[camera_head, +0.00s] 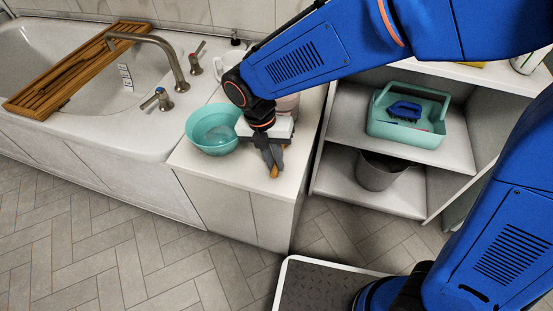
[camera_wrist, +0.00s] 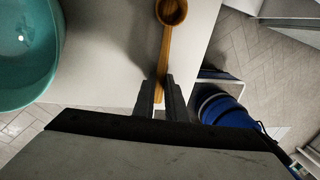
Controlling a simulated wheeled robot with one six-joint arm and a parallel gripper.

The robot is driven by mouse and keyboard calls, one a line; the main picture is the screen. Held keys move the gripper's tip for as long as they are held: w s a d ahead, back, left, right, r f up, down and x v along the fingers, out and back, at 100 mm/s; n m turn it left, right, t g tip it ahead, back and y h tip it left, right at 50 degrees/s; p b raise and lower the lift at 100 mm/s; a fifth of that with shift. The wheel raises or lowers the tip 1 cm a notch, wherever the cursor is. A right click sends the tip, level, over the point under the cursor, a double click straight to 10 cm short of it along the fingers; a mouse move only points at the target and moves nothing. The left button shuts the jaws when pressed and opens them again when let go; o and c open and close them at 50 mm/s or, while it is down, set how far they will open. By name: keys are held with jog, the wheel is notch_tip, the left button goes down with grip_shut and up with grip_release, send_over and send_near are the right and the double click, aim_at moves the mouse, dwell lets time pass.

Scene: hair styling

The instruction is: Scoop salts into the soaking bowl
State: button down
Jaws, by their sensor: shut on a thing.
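The soaking bowl (camera_head: 213,130) is a teal bowl on the white ledge by the tub. It also shows at the left of the wrist view (camera_wrist: 25,60). My gripper (camera_head: 272,160) is to the right of the bowl, over the ledge near its front edge. It is shut on the handle of a wooden scoop (camera_wrist: 166,60). The scoop's round cup points away from the gripper, at the top of the wrist view, partly cut off. I see no salts in its visible part. A pale pinkish container (camera_head: 289,103), mostly hidden behind my gripper, stands on the ledge.
A bathtub (camera_head: 150,120) with taps and a wooden tray (camera_head: 75,70) lies to the left. An open shelf (camera_head: 345,120) at the right holds a teal caddy (camera_head: 385,128) with a blue brush and a grey bin (camera_head: 378,175) below. Tiled floor is open in front.

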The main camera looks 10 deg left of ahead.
notch_tip(320, 180, up, 10)
jog(key=shift+f, duration=0.15)
dwell(0.3)
dwell(0.4)
